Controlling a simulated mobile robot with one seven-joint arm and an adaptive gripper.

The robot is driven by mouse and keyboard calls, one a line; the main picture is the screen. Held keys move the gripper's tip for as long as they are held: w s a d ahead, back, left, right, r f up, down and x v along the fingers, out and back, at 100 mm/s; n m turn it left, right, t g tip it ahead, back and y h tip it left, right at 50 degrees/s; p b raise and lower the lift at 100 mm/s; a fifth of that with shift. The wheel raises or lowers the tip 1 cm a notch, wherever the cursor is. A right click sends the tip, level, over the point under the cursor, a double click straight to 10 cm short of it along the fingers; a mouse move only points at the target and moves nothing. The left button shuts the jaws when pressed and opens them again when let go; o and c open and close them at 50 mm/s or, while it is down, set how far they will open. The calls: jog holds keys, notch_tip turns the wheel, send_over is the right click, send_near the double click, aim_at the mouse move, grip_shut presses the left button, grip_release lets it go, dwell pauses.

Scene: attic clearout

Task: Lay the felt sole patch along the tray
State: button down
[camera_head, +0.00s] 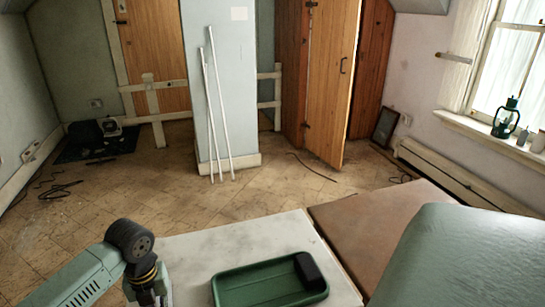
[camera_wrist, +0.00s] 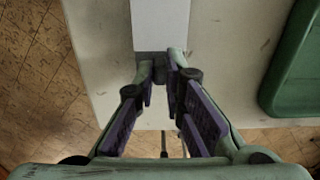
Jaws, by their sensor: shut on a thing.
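The green tray (camera_head: 224,291) lies on the pale tabletop at the bottom centre of the head view. Its left edge also shows at the right of the wrist view (camera_wrist: 289,66). A black block-like thing (camera_head: 312,272) sits at the tray's right end. My gripper (camera_wrist: 162,68) is over the table, left of the tray. Its fingers are shut on the near grey end of a pale oblong piece (camera_wrist: 160,24), which extends out of the top of the wrist view. I cannot tell for sure whether this piece is the felt sole patch. In the head view my gripper is largely cut off by the lower edge.
The pale tabletop (camera_head: 196,250) is bare around the tray. A brown board (camera_head: 361,222) and a green padded surface (camera_head: 460,255) lie to its right. The tiled floor (camera_head: 110,195) is open at left.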

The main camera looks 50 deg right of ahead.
jog(key=shift+r+p, duration=0.85)
jog(key=shift+r, duration=1.35)
